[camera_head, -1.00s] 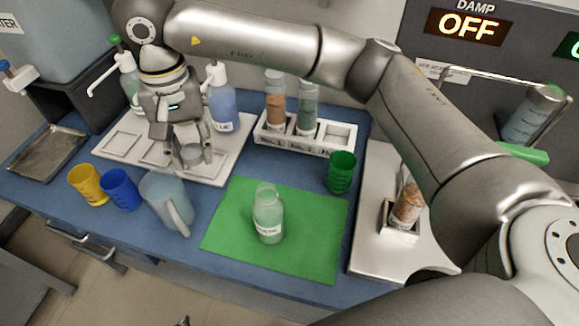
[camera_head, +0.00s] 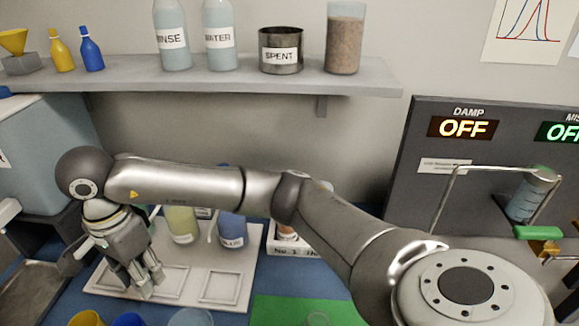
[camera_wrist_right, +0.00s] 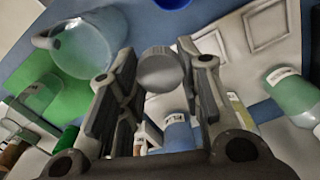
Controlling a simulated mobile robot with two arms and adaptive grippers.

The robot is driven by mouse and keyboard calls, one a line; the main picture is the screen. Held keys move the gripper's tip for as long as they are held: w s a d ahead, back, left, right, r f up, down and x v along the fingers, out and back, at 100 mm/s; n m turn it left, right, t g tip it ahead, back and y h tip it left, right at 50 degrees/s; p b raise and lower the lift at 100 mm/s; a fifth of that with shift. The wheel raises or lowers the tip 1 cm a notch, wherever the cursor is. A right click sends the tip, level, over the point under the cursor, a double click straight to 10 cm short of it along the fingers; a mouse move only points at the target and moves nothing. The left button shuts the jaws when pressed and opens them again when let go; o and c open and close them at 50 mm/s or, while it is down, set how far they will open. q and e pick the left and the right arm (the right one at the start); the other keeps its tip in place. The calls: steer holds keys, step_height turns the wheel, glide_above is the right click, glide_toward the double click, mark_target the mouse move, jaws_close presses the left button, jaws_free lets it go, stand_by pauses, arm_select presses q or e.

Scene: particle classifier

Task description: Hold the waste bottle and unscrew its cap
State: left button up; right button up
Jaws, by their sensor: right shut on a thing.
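My right gripper (camera_head: 145,284) is over the white tray at the lower left, fingers pointing down. In the wrist view it (camera_wrist_right: 160,85) is shut on a round grey cap (camera_wrist_right: 160,68), apart from the bottle. I cannot tell whether the cap touches the tray. My left gripper is not in view.
The white tray (camera_head: 178,303) has square recesses. A jug (camera_wrist_right: 95,45) is between mat and tray. A wall shelf (camera_head: 225,77) holds bottles, a SPENT pot (camera_head: 281,50) and a jar (camera_head: 345,40). My right arm spans the view.

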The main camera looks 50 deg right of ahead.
mark_target(169, 322)
steer(key=shift+s+f, duration=0.1)
steer(key=shift+f, duration=0.05)
step_height(169, 322, down, 17)
steer(key=p, duration=0.3)
steer(key=shift+f, duration=0.25)
steer(key=shift+f, duration=0.1)
steer(key=shift+f, duration=0.15)
steer(key=o, duration=1.2)
steer(key=shift+c, duration=0.2)
